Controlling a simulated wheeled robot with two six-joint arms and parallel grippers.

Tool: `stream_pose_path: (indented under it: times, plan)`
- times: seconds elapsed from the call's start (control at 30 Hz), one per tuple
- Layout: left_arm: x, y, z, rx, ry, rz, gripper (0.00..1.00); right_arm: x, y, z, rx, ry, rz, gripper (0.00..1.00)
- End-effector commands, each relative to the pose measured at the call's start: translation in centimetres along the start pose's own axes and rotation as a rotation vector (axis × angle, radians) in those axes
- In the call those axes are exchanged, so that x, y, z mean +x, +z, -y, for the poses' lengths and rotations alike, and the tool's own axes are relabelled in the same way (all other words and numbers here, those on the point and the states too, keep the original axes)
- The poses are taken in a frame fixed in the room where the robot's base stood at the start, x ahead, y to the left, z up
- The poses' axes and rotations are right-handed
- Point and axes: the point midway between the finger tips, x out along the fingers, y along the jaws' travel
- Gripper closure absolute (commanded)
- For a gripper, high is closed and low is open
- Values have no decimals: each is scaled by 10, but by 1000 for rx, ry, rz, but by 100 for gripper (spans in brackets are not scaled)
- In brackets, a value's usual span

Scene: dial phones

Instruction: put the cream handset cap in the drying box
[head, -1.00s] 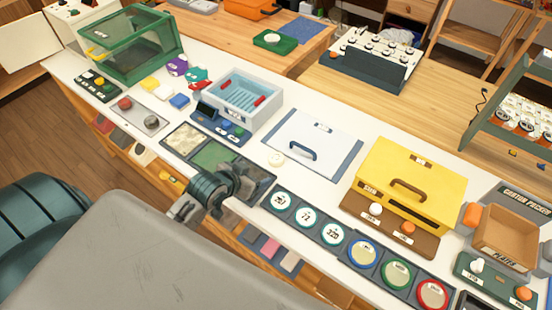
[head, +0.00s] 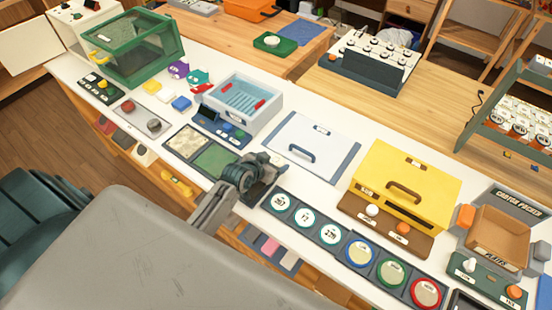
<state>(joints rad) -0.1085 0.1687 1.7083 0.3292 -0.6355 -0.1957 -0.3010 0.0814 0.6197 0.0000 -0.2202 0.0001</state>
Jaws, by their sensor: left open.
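The cream handset cap (head: 277,159) is a small pale disc on the white counter, left of the white panel with the blue handle. It is now mostly hidden by my left gripper (head: 268,168). The gripper is open at the cap, over the dark end of the tray; I cannot tell whether the fingers touch it. An open pale grey box (head: 264,118) with a blue ribbed floor and red clips stands behind the gripper. It looks like the drying box, but no label is readable. My right gripper is out of view.
The white panel (head: 331,165) lies right of the gripper. A yellow box (head: 424,178) with a brown handle stands farther right. Round labelled pads (head: 305,218) line the front edge. A green clear-sided case (head: 135,50) stands far left.

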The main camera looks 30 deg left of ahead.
Motion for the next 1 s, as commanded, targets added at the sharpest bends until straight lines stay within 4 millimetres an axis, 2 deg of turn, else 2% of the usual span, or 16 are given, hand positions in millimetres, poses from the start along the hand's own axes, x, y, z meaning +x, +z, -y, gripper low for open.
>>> stream_pose_path:
  times: [0.13,0.37,0.6,0.73,0.77,1.0]
  plan:
    - [9,0,0,-1,0,1,27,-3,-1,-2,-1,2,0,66]
    - [10,1,0,0,-1,1,27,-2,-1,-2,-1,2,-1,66]
    - [10,1,0,0,-1,1,74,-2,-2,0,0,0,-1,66]
    - [10,1,0,0,-1,1,75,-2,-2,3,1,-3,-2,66]
    - [10,1,0,0,-1,1,78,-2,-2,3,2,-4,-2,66]
    - [9,1,0,0,0,1,79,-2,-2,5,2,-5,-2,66]
